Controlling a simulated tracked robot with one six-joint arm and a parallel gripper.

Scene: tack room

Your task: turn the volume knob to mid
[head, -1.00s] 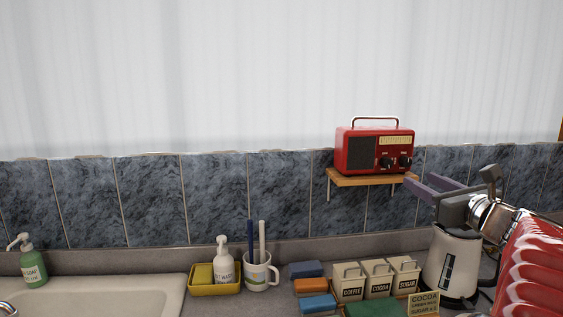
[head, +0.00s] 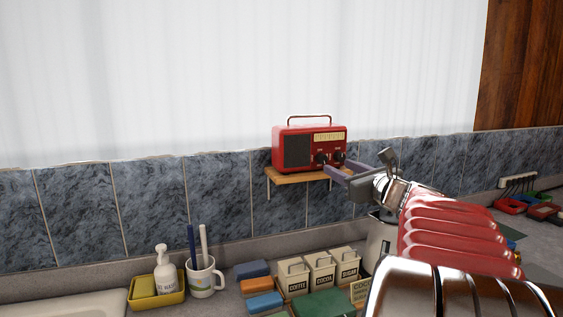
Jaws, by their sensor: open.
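A red radio (head: 308,146) with a carrying handle stands on a small wooden shelf in the head view. Its front has a dark speaker grille on the left and a pale dial on the upper right. Two dark knobs, a left one (head: 321,158) and a right one (head: 339,156), sit below the dial. Their labels are too small to read, so I cannot tell which is the volume knob. My gripper (head: 337,166) is open, with its purple fingers by the radio's lower right, close to the right knob. I cannot tell whether they touch it.
The wooden shelf (head: 286,179) is narrow. Below it on the counter are several labelled canisters (head: 319,272), coloured sponges and a kettle (head: 378,245) partly hidden by my arm. A mug (head: 203,279) and a yellow tray (head: 156,299) stand at the lower left. A power strip (head: 517,181) is far right.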

